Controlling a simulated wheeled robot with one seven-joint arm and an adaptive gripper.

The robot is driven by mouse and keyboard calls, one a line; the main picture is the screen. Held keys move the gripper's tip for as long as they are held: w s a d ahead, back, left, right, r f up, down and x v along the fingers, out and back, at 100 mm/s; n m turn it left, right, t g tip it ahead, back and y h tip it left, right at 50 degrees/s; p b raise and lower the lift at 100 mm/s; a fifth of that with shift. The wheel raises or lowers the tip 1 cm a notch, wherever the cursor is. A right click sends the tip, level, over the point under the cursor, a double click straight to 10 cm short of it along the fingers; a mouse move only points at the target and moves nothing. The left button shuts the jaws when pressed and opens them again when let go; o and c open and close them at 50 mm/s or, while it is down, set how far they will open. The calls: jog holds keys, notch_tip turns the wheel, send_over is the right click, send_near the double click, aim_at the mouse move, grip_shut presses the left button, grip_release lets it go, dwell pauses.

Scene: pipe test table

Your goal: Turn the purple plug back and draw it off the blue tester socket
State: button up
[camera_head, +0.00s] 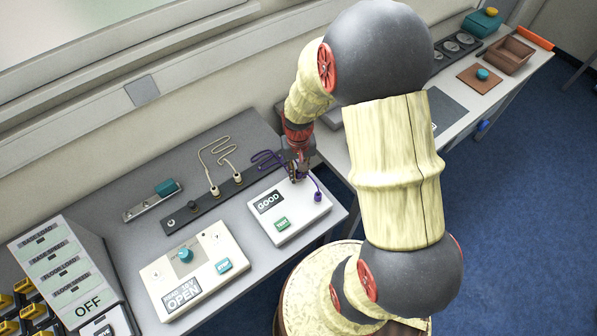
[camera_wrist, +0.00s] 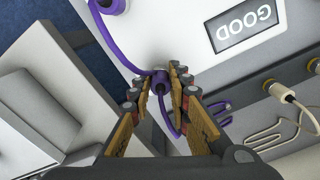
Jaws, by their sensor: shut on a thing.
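A white tester box (camera_head: 303,218) has a lit "GOOD" display and a green TEST button. The box also fills the upper part of the wrist view (camera_wrist: 185,25). My gripper (camera_head: 297,177) is over its back part, fingers pointing down. In the wrist view my gripper (camera_wrist: 161,86) is shut on a purple plug (camera_wrist: 160,82). A second purple plug (camera_head: 318,196) stands at the box's right side and shows at the top of the wrist view (camera_wrist: 108,5). The purple cable (camera_head: 265,160) loops behind the box. The blue socket is hidden; I cannot tell how deep the held plug sits.
A dark strip with sockets (camera_head: 203,207) and a cream cable (camera_head: 214,158) lies behind the box. A cream box (camera_head: 194,267) reading "OPEN" stands to the left, beside a grey panel (camera_head: 69,272) marked "OFF". A side table (camera_head: 479,85) holds trays at the upper right.

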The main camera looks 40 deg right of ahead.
grip_shut()
jog(key=n, duration=0.5)
jog(key=shift+n+p, duration=0.35)
jog(key=shift+n, duration=0.45)
jog(key=n, duration=0.3)
jog(key=shift+n, duration=0.3)
jog(key=n, duration=0.3)
jog(key=shift+n, duration=0.3)
jog(key=shift+r+p, duration=0.2)
jog(key=shift+p, duration=0.2)
